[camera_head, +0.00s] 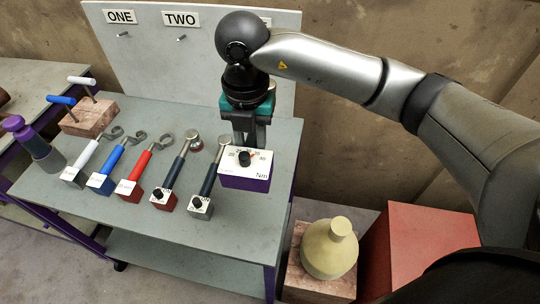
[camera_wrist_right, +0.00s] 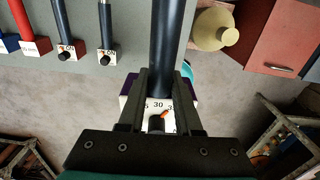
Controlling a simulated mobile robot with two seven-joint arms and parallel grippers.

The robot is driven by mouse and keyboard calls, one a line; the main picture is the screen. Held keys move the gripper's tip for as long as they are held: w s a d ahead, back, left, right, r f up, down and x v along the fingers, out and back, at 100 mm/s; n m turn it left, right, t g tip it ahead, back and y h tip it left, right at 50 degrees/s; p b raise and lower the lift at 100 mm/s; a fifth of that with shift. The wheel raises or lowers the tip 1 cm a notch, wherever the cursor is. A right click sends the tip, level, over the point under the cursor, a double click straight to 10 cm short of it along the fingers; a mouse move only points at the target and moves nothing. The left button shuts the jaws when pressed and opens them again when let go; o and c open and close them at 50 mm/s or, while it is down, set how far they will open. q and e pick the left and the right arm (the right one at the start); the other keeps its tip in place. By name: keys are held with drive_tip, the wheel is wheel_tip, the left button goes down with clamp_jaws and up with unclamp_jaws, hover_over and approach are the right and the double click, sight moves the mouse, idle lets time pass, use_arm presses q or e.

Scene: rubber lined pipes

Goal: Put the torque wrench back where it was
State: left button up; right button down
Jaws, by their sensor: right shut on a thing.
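A torque wrench with a white-faced dial box on purple sides (camera_head: 246,180) is held by my right gripper (camera_head: 250,140) above the table's right front edge. In the right wrist view its dark shaft (camera_wrist_right: 167,45) runs up between the shut fingers (camera_wrist_right: 158,100), and the dial reads near 30. The far part of this wrench is hidden behind my gripper in the head view. A grey board (camera_head: 190,60) at the table's back carries labels ONE and TWO, each with a small peg below. A third label is mostly covered by my right arm. My left gripper is not in view.
Two other dark-handled dial wrenches (camera_head: 176,170) and white, blue and red hooked tools (camera_head: 135,172) lie in a row on the table (camera_head: 60,195). A cream flask (camera_head: 330,250) on a block and a red cabinet (camera_head: 420,235) stand to the right.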

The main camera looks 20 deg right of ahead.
drive_tip(key=shift+m, duration=0.3)
wheel_tip(320, 180, down, 16)
drive_tip(key=shift+a+f+b, duration=0.1)
drive_tip(key=shift+f+b, duration=0.1)
drive_tip(key=shift+b, duration=0.7)
drive_tip(key=shift+f, duration=1.6)
drive_tip(key=shift+f, duration=0.2)
drive_tip(key=c, duration=0.6)
unclamp_jaws()
